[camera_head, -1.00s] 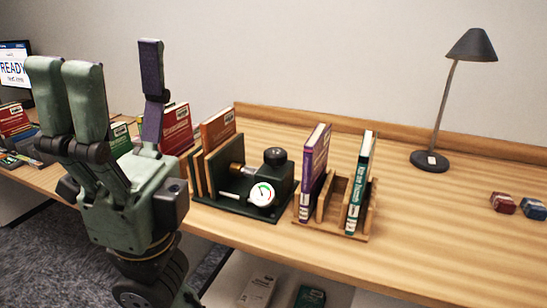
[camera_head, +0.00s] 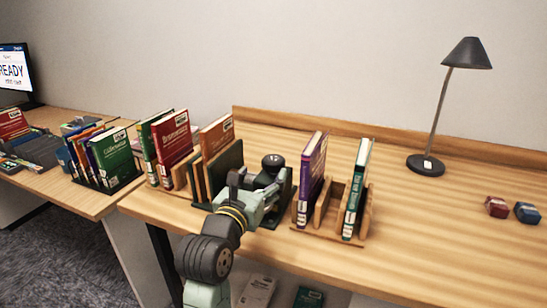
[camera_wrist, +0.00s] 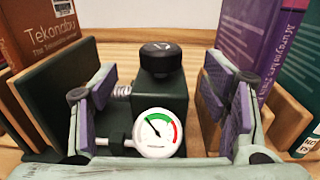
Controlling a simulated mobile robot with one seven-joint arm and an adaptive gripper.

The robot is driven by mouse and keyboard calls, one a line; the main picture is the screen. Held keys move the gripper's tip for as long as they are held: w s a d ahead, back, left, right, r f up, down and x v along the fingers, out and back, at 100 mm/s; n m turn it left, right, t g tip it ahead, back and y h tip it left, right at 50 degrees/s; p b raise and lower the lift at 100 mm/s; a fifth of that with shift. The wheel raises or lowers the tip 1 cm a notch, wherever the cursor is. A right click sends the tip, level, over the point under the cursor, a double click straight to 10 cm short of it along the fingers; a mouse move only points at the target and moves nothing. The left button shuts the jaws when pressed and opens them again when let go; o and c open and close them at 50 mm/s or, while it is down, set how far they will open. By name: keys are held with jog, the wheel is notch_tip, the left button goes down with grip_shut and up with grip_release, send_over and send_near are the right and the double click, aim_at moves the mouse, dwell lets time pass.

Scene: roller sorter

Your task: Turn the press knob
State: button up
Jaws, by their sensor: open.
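The press (camera_wrist: 174,100) is a dark green block with a black round knob (camera_wrist: 161,58) on top, marked with a white symbol. A round gauge (camera_wrist: 157,131) with a green and red band is on its front, and a spring shows at its left side. In the head view the knob (camera_head: 273,161) stands above my gripper (camera_head: 262,189), which hides most of the press. In the wrist view my gripper (camera_wrist: 167,100) is open, with purple finger pads on either side of the press block. The pads are apart from the knob, which lies between and slightly beyond them.
A brown book (camera_head: 217,135) and wooden boards stand left of the press. A wooden rack (camera_head: 325,215) with a purple book (camera_head: 313,165) and a green book (camera_head: 357,190) stands close on the right. A black lamp (camera_head: 426,164) is further right on open table.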

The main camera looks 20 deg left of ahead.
aim_at(270, 165)
jog(key=w+p, duration=0.2)
jog(key=w, duration=0.6)
jog(key=shift+w, duration=0.35)
jog(key=shift+c, duration=0.5)
jog(key=c, duration=1.1)
